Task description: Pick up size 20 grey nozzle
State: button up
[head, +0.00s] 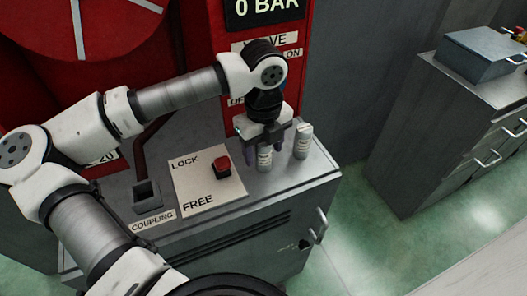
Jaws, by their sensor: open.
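Two small grey cylinders with pale labels stand upright on the cabinet top; their label text is too small to read, so I cannot tell which is size 20. The left grey nozzle (265,160) is partly hidden under my gripper. The right grey nozzle (303,140) stands just right of my gripper. My gripper (264,151) points down and is open, with its fingers seemingly on either side of the left nozzle's upper part. I cannot tell whether they touch it.
The grey cabinet (240,226) carries a LOCK/FREE plate (195,192) with a red button (222,167) and a square coupling socket (146,197). A red panel with a gauge display (263,10) rises behind. A second cabinet (432,120) stands right across a floor gap.

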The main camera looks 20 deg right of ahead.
jog(key=shift+c, duration=0.2)
jog(key=c, duration=1.2)
jog(key=shift+o, duration=0.2)
jog(key=shift+r, duration=0.1)
